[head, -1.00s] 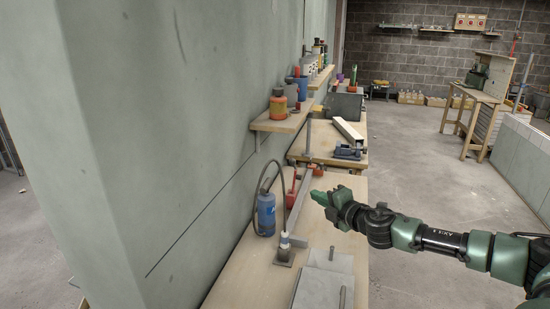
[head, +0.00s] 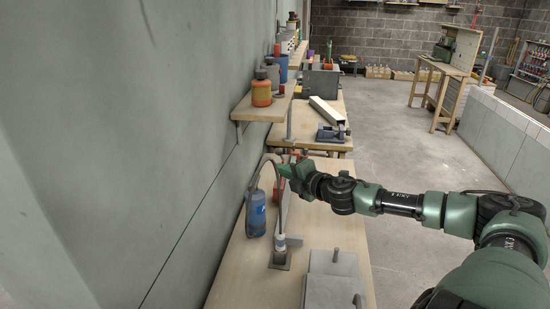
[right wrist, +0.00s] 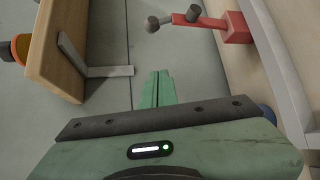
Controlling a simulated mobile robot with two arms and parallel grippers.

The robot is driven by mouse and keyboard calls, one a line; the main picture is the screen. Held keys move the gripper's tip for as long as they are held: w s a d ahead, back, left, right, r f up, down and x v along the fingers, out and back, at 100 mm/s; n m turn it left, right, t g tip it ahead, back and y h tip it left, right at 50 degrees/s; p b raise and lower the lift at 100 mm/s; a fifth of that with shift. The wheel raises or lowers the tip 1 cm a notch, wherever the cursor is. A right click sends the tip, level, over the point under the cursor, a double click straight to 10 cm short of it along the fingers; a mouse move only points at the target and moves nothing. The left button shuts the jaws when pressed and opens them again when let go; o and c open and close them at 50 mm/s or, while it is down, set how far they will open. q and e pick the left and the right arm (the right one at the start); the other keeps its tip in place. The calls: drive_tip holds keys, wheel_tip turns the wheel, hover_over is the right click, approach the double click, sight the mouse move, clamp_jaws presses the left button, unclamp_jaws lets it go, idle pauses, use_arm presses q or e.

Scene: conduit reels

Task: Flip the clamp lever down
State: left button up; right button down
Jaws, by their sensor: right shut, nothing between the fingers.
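A red clamp (right wrist: 236,28) shows at the top right of the right wrist view, with a red lever arm (right wrist: 198,21) reaching from it towards grey round ends. In the head view a little of the red clamp (head: 278,190) shows on the bench, mostly hidden behind my right gripper (head: 285,172). The right gripper's green fingers also show in the right wrist view (right wrist: 157,88), shut together with nothing between them. They are apart from the lever in that view. Whether the lever stands upright is hard to tell. My left gripper is out of view.
A blue bottle (head: 256,213) and a hose on a stand (head: 280,250) are close to the right gripper. A wooden shelf (right wrist: 62,35) with a metal bracket (right wrist: 95,72) juts from the wall. The floor right is open.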

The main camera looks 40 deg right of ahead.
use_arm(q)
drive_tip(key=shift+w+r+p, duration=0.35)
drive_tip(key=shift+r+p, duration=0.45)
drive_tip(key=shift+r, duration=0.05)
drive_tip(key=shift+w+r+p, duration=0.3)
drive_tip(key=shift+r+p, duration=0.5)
use_arm(e)
drive_tip(key=w+d, duration=0.4)
drive_tip(key=w, duration=0.3)
drive_tip(key=shift+w+d+f, duration=0.15)
drive_tip(key=shift+w+f, duration=0.25)
drive_tip(key=shift+f, duration=0.05)
drive_tip(key=shift+d, duration=0.1)
